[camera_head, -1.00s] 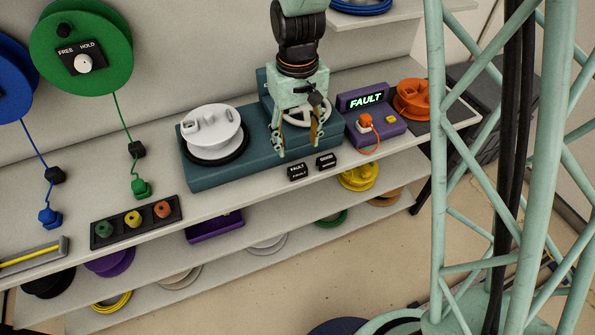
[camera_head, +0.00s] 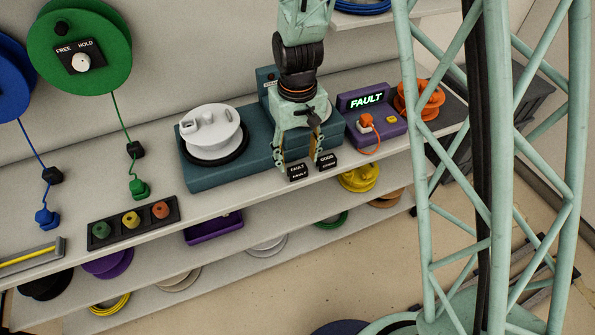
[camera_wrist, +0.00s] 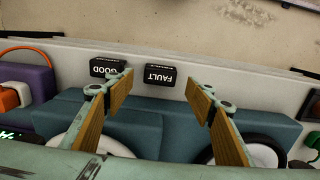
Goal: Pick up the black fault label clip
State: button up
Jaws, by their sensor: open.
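The black fault label clip (camera_head: 298,172) is a small block with white FAULT lettering near the front edge of the bench. In the wrist view the fault clip (camera_wrist: 160,74) lies between the lines of my two fingers, beyond their tips. My gripper (camera_head: 300,166) is open and empty, pointing down at the clips. In the wrist view my gripper (camera_wrist: 159,82) has its fingertips spread wider than the fault clip. A similar black GOOD clip (camera_head: 327,161) sits just right of it; in the wrist view the GOOD clip (camera_wrist: 107,67) is by the left fingertip. Contact cannot be told.
A teal base (camera_head: 215,175) with a white reel (camera_head: 212,130) stands behind and left of the clips. A purple FAULT box (camera_head: 385,131) with an orange plug stands to the right. The bench front edge (camera_wrist: 215,63) is close to the clips.

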aim_at(297, 168)
jog(key=shift+f+b, duration=0.75)
jog(key=shift+f, duration=1.85)
jog(key=shift+c, duration=0.9)
jog(key=c, duration=0.6)
